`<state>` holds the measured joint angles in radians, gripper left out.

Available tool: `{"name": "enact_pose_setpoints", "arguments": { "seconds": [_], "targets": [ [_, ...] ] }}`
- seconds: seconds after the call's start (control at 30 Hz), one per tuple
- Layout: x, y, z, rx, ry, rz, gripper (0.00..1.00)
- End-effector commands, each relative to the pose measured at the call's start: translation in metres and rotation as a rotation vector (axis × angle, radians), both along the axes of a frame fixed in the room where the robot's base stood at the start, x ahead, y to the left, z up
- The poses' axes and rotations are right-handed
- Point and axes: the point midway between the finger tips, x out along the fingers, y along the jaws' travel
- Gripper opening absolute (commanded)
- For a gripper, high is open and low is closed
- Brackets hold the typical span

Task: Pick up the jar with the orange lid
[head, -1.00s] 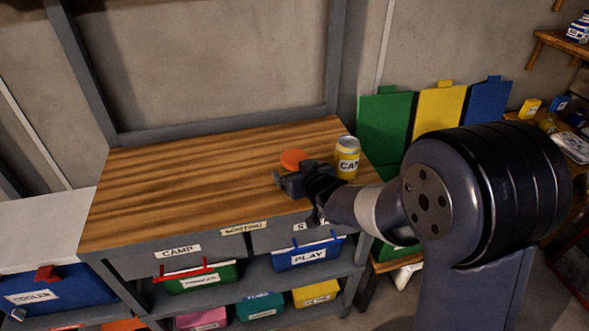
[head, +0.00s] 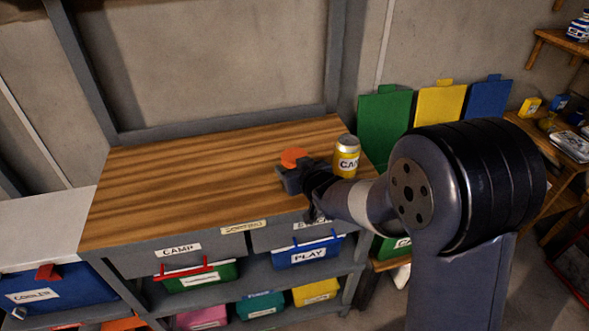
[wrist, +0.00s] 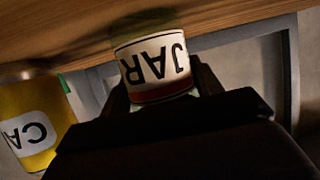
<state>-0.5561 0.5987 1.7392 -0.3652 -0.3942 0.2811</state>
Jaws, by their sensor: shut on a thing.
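The jar shows its orange lid (head: 294,158) in the head view, near the right end of the wooden bench top. In the wrist view the jar (wrist: 156,66) has a white label reading "JAR", upside down in the picture, and sits between the fingers. My gripper (head: 290,178) is shut on the jar. The wrist view shows a dark finger on each side of it (wrist: 160,90). The jar's body is mostly hidden behind my gripper in the head view. I cannot tell whether its base is clear of the bench.
A yellow can (head: 346,160) stands close to the right of the jar; it also shows in the wrist view (wrist: 32,122). The wooden bench top (head: 190,185) is clear to the left. Labelled bins, including a blue one (head: 308,253), sit on the shelf below.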

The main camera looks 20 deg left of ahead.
Motion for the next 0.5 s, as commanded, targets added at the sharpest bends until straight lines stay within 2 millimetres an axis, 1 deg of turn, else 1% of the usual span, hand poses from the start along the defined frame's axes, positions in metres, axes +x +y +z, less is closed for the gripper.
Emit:
{"name": "enact_pose_setpoints", "arguments": {
  "seconds": [0.03, 0.1, 0.33, 0.43, 0.5],
  "targets": [
    [0.0, 0.0, 0.0, 0.0, 0.0, 0.0, 0.38],
    [0.0, 0.0, 0.001, 0.001, -0.001, 0.0, 0.34],
    [0.0, 0.0, 0.003, 0.001, -0.002, 0.0, 0.34],
    [0.0, 0.001, 0.015, 0.003, -0.006, 0.002, 0.34],
    [0.0, 0.0, 0.028, 0.003, -0.006, 0.002, 0.34]
  ]
}}
